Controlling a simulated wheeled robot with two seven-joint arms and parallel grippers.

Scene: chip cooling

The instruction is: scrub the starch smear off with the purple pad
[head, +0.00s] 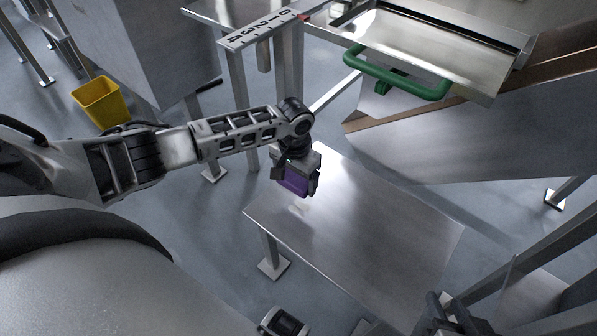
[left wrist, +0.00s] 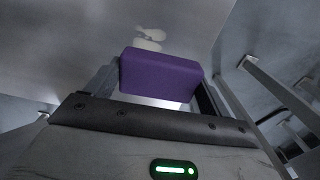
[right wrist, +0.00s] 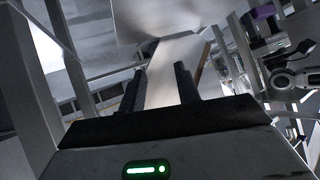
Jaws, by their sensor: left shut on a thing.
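The purple pad (head: 294,186) is held in my left gripper (head: 297,178), above the left part of the steel table (head: 390,240). In the left wrist view the pad (left wrist: 160,75) sits between the fingers. The pale starch smear (head: 299,207) lies on the table just in front of the pad; it also shows in the left wrist view as whitish blotches (left wrist: 149,38) beyond the pad. I cannot tell whether the pad touches the table. My right gripper (right wrist: 187,85) has its two fingers apart with nothing between them, near the table's lower right side.
A steel tray with a green handle (head: 400,78) stands at the back, beside a sloped chute (head: 450,130). A numbered strip (head: 262,30) is at the upper middle. A yellow bin (head: 99,102) stands on the floor at left. The table's middle and right are bare.

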